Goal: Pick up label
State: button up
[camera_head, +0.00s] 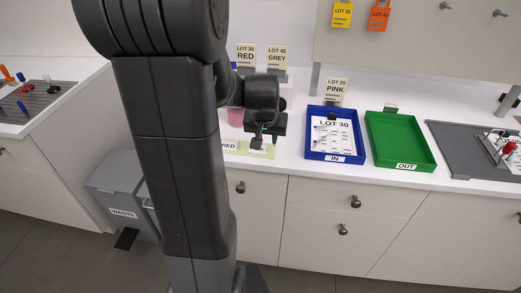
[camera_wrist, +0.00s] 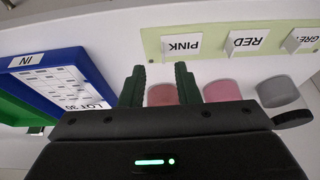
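Three small white labels lie on a pale green mat (camera_wrist: 210,33). In the wrist view, upside down, they are PINK (camera_wrist: 181,46), RED (camera_wrist: 247,42) and GREY (camera_wrist: 302,38), the last cut by the right edge. In the head view the RED label (camera_head: 229,146) shows left of my gripper on the mat (camera_head: 235,154). My gripper (camera_wrist: 159,68) has its two dark green fingers apart and nothing between them. It is near the PINK label, with a visible gap. In the head view my gripper (camera_head: 257,145) hangs over the mat's right part, partly hiding it.
Three jars stand beside the mat: reddish (camera_wrist: 162,95), pink (camera_wrist: 222,91), grey (camera_wrist: 278,91); the fingers overlap the reddish one in view. Right of my gripper are the blue IN tray (camera_head: 310,148) with a LOT 30 sheet and the green OUT tray (camera_head: 374,145). My arm hides counter at left.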

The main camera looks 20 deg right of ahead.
jog(key=shift+w+f, duration=0.15)
jog(key=shift+w, duration=0.25)
jog(key=shift+w+d+f, duration=0.1)
jog(key=shift+w+f, duration=0.05)
jog(key=shift+f, duration=0.1)
jog(key=shift+p+x, duration=0.4)
jog(key=shift+x, duration=1.7)
grip_shut()
